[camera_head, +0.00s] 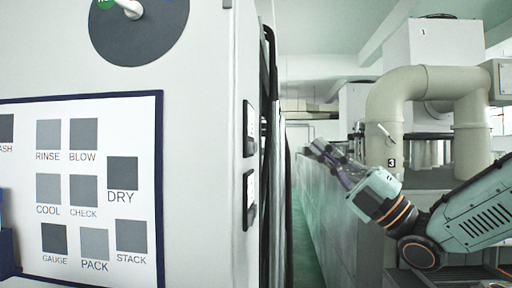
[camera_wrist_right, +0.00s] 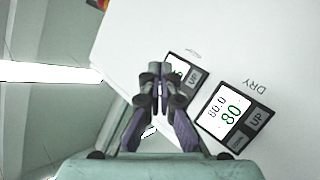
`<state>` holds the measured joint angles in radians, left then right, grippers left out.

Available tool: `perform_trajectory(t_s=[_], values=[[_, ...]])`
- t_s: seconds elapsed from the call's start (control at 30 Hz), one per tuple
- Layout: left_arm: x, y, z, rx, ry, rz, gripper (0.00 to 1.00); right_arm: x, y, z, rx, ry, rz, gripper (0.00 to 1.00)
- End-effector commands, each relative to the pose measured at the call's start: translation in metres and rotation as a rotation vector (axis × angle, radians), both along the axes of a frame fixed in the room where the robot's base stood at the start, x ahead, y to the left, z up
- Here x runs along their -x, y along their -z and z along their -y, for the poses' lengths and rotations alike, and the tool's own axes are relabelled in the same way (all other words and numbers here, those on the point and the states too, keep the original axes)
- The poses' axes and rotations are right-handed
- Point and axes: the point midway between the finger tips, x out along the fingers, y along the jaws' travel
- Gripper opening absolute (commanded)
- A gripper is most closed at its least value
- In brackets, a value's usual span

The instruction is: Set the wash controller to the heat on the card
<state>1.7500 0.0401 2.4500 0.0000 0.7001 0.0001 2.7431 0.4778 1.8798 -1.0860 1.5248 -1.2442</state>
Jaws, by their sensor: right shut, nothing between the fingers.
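Two controllers sit on the white panel in the right wrist view. The one labelled DRY (camera_wrist_right: 232,113) shows 80.0 above a green 80, with an UP button and a second button whose label is too small to read. The other controller (camera_wrist_right: 192,78) is partly hidden behind my fingers; its UP button shows, but its label and reading cannot be made out. In the head view two dark-framed controllers (camera_head: 250,128) are seen edge-on on the cabinet's side. My right gripper (camera_head: 328,160) is shut and empty, apart from that side; its fingers (camera_wrist_right: 160,78) point toward the panel. No heat card is readable.
The white cabinet (camera_head: 215,120) fills the left, with a board (camera_head: 100,108) of labelled grey squares and a dark dial (camera_head: 140,35) above. A long grey wall (camera_head: 330,205) and thick beige ducts (camera_head: 385,105) stand right. A green-floored aisle (camera_head: 305,240) lies between.

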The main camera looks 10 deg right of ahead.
Motion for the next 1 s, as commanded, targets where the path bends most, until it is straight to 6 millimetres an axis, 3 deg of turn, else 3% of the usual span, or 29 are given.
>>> perform_trajectory(t_s=[0.17,0.6,1.0], values=[[0.0,-0.003,0.0,0.0,0.0,0.0,0.4,-0.004,0.0,-0.007,0.003,-0.003,-0.003,0.0],[0.0,-0.02,0.0,0.0,0.0,0.0,0.4,-0.02,-0.001,-0.058,0.004,-0.005,-0.003,0.0],[0.0,-0.007,0.0,0.0,0.0,0.0,0.4,-0.027,0.001,-0.081,0.0,-0.002,-0.002,0.0]])
